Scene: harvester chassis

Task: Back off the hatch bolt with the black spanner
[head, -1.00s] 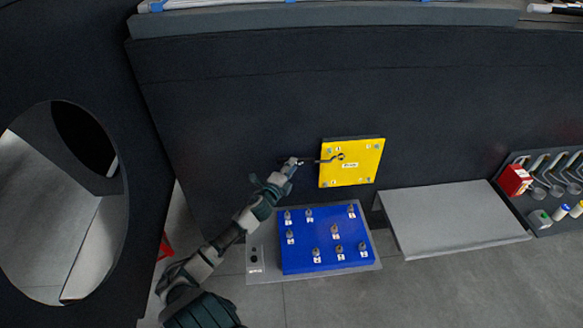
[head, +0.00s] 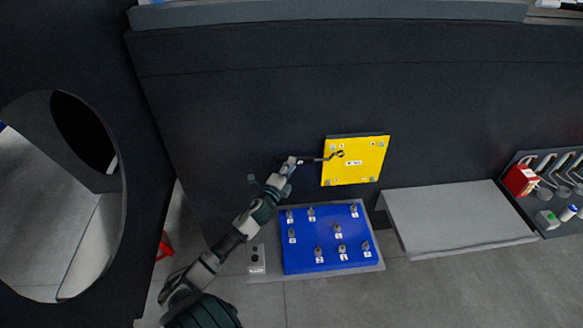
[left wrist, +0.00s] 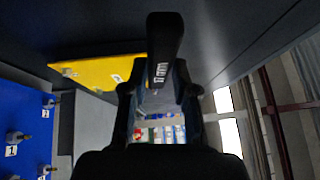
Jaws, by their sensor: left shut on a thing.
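The yellow hatch plate (head: 356,162) is on the dark chassis wall, with small bolts near its corners. My left gripper (head: 293,162) is just left of the plate, shut on the black spanner (head: 318,159). The spanner reaches right over the plate, its open head near the upper-left bolt; I cannot tell whether it sits around that bolt. In the left wrist view the spanner (left wrist: 163,50) stands up between the fingers, and the yellow plate (left wrist: 95,73) is behind it to the left. My right gripper is not in view.
A blue block (head: 300,260) with several numbered bolts lies below the plate. A grey shelf (head: 455,215) is to its right. A tool rack with a red box (head: 520,180) stands at far right. A round opening (head: 122,200) is in the panel at left.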

